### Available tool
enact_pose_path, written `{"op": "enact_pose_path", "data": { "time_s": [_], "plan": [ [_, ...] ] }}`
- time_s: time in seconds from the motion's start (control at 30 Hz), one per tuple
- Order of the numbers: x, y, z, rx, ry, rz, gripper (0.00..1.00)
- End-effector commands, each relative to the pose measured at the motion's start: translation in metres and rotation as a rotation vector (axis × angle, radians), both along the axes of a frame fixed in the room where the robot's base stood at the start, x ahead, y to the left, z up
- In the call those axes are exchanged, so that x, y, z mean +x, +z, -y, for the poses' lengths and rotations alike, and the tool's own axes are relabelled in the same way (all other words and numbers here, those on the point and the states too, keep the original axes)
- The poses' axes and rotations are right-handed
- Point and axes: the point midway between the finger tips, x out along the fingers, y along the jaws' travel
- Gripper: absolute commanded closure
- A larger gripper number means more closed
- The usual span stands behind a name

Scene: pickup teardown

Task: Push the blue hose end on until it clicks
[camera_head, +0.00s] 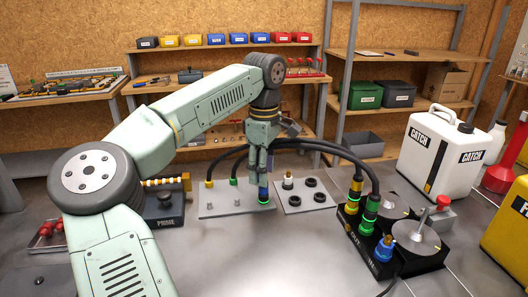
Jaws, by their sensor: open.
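A blue hose end (263,191) stands upright at the right end of a light grey plate (222,208), with a bright green ring at its foot. My gripper (262,177) points down directly over it, its fingers close to its top. The jaws are open; whether they touch the blue end cannot be told. A yellow end (209,184) and a green end (233,182) stand on the same plate to the left. A blue fitting with a brass top (384,247) is on the black box (412,262) at right.
Black hoses (318,146) arch behind my gripper toward yellow and green connectors on the black box. A second plate (305,203) holds a brass-topped fitting and dark rings. Open bench lies in front of the plates.

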Motion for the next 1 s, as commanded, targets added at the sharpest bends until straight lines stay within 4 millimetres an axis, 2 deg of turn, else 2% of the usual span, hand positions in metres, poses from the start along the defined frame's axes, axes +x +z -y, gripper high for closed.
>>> {"op": "enact_pose_path", "data": {
  "time_s": [0.2,0.4,0.77,1.0],
  "plan": [
    [-0.001,-0.036,0.0,-0.002,-0.001,-0.002,0.55],
    [0.0,-0.055,0.0,-0.001,-0.001,0.0,0.55],
    [0.0,-0.06,0.0,-0.001,0.0,0.0,0.55],
    [0.0,-0.06,0.0,-0.001,0.0,0.0,0.71]
  ]
}}
